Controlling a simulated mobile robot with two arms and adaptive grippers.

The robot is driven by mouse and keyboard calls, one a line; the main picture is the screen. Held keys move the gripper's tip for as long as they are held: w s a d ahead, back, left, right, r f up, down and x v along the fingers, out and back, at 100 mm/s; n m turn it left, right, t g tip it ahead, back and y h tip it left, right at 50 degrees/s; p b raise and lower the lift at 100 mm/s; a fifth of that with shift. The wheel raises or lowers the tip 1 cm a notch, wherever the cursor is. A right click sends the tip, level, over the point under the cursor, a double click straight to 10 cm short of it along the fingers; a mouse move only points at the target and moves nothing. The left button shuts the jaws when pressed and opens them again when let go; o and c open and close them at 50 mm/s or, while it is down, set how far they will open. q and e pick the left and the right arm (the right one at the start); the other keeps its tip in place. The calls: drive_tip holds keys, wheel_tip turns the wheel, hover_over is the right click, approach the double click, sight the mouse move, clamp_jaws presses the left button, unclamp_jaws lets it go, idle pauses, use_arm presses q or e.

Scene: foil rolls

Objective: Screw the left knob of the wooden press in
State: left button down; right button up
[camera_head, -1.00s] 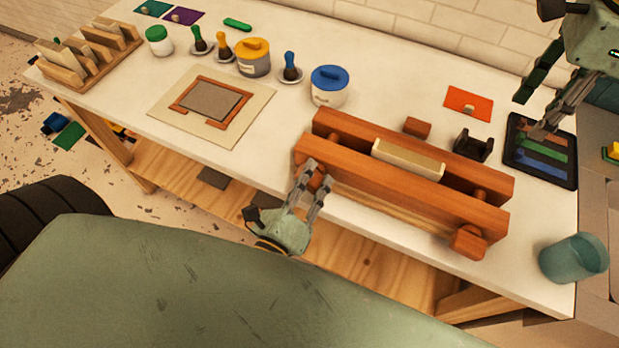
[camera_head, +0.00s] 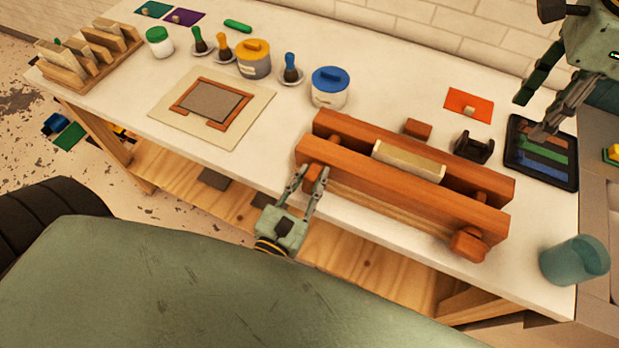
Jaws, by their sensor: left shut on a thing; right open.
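The wooden press (camera_head: 400,189) lies on the white table, made of two long reddish-brown beams with a gap between them. A cream block (camera_head: 408,161) sits in the gap between the beams. The left knob (camera_head: 316,174) is at the left end of the front beam, partly hidden by gripper fingers. My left gripper (camera_head: 311,184) is shut on this knob from the front. The right knob (camera_head: 469,243) stands at the right end of the front beam. My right gripper (camera_head: 545,116) is open and empty, above the dark tray at the upper right.
A dark tray with coloured strips (camera_head: 541,152) lies right of the press. A teal cup (camera_head: 574,261) stands near the front right corner. A blue-lidded pot (camera_head: 329,89) stands behind the press. A framed board (camera_head: 214,103) lies to the left.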

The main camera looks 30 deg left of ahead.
use_arm(q)
drive_tip(key=m, duration=0.7)
drive_tip(key=shift+s+d+f, duration=0.15)
drive_tip(key=shift+d+f, duration=0.1)
drive_tip(key=m, duration=0.3)
drive_tip(key=shift+s+m, duration=0.15)
drive_tip(key=shift+m, duration=0.25)
drive_tip(key=shift+f+m, duration=0.1)
drive_tip(key=shift+m, duration=1.5)
drive_tip(key=c, duration=1.8)
unclamp_jaws()
drive_tip(key=shift+o, duration=1.4)
drive_tip(key=shift+r, duration=0.25)
drive_tip(key=s, duration=1.2)
